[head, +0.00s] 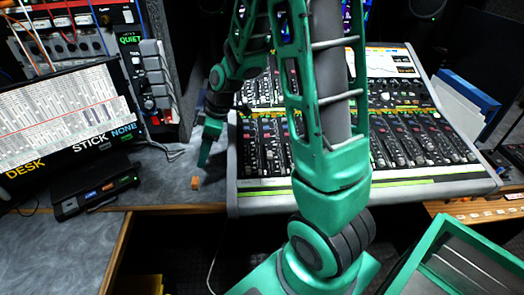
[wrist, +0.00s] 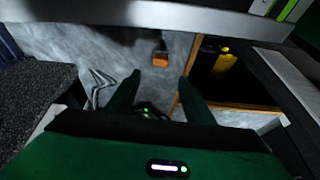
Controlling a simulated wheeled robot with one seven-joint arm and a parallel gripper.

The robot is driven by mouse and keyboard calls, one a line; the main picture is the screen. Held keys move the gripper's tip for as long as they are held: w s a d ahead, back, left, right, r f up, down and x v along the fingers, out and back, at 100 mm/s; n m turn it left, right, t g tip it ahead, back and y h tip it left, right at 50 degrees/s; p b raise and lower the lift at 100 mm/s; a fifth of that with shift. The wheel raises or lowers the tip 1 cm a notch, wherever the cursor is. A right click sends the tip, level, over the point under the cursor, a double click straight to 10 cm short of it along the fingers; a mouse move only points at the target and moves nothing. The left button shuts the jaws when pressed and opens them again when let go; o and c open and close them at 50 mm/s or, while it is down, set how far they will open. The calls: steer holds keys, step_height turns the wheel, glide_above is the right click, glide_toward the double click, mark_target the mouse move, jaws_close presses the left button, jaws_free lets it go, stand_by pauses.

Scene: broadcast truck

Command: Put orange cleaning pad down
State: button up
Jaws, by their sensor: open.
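The orange cleaning pad (head: 195,183) is a small orange block on the grey desk, just left of the mixing console. In the wrist view the pad (wrist: 160,61) shows an orange face and a darker upper part, and lies beyond the gap between my fingertips. My gripper (head: 203,164) is just above and beside the pad in the head view. In the wrist view my gripper (wrist: 160,80) has its two fingers apart with nothing between them.
The mixing console (head: 232,195) stands right of the pad. A monitor (head: 60,115) and a small black device (head: 95,195) are to the left. Cables (head: 170,150) lie behind the pad. The desk front (head: 75,245) is clear. A dark gap with something yellow (wrist: 224,66) lies beside the desk.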

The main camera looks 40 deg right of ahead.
steer(key=s+d+r+m, duration=0.1)
steer(key=s+d, duration=0.1)
steer(key=s+d+r+m+h, duration=0.1)
steer(key=s+d+r+m, duration=0.1)
steer(key=s, duration=0.1)
steer(key=s+d+r+m, duration=0.1)
steer(key=s+d+r, duration=0.1)
steer(key=shift+s+m+h, duration=0.15)
steer(key=shift+m+h, duration=0.15)
steer(key=s+d+r+m, duration=0.2)
steer(key=s+m, duration=0.2)
steer(key=s, duration=0.3)
steer(key=s+d+r+m+g+h, duration=0.1)
steer(key=s+d+r+m, duration=0.1)
steer(key=s+m, duration=0.2)
steer(key=s+d+r+m+g, duration=0.1)
steer(key=s+m, duration=0.3)
steer(key=s, duration=0.6)
steer(key=shift+s+d+r+h, duration=0.3)
steer(key=shift+d+r+h, duration=0.1)
steer(key=shift+d+r, duration=0.4)
steer(key=shift+w+f, duration=0.3)
steer(key=shift+w, duration=0.3)
steer(key=shift+c, duration=0.6)
